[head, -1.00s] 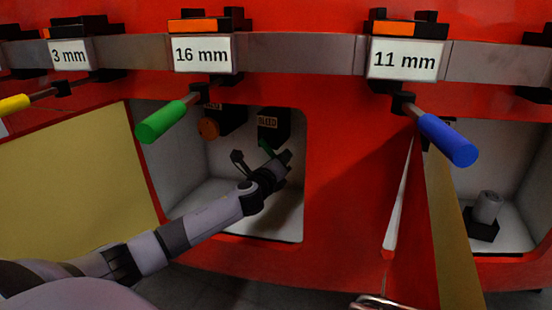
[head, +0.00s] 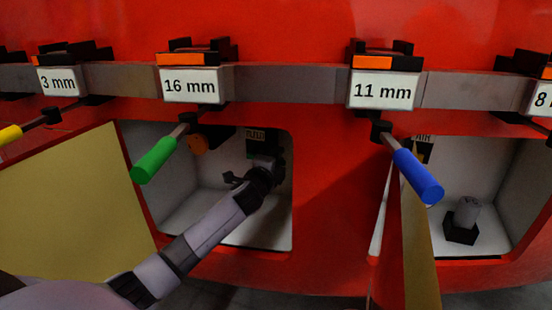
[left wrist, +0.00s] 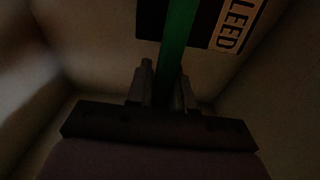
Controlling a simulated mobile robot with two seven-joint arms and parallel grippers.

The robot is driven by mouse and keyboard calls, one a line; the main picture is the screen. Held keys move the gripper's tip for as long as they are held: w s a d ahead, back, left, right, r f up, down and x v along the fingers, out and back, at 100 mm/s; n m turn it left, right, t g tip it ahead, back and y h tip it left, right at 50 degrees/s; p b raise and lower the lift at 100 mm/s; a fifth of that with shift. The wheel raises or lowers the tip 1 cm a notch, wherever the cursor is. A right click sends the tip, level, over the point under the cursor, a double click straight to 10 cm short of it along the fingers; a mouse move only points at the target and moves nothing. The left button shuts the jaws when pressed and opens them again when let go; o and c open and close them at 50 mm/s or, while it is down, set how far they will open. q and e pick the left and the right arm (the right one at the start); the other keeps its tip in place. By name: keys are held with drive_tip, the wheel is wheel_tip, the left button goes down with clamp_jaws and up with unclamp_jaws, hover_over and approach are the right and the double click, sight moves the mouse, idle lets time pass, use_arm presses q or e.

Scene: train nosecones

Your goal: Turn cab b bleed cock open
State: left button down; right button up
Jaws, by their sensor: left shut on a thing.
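The bleed cock is a black block (head: 262,145) with a label, on the back wall of the white recess under the 16 mm tool. The label reads "BLEED" in the left wrist view, where the cock's green handle (left wrist: 178,45) runs down between my fingers. My left gripper (head: 256,172) is inside the recess, just below the block. In the left wrist view, my left gripper (left wrist: 166,88) is shut on the green handle. In the head view the handle is mostly hidden behind the gripper. My right gripper is not in view.
An orange round knob (head: 197,143) is left of the bleed block. A green-handled tool (head: 155,160) and a blue-handled tool (head: 418,176) hang from the rail (head: 290,83) above. An open yellow door (head: 75,200) stands left. Another recess at right holds a grey cylinder (head: 467,212).

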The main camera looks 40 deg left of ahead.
use_arm(q)
drive_tip(key=shift+r+n, duration=0.35)
drive_tip(key=shift+n, duration=0.05)
drive_tip(key=c, duration=1.1)
unclamp_jaws()
drive_tip(key=shift+f, duration=0.1)
drive_tip(key=v, duration=0.7)
drive_tip(key=shift+p, duration=0.4)
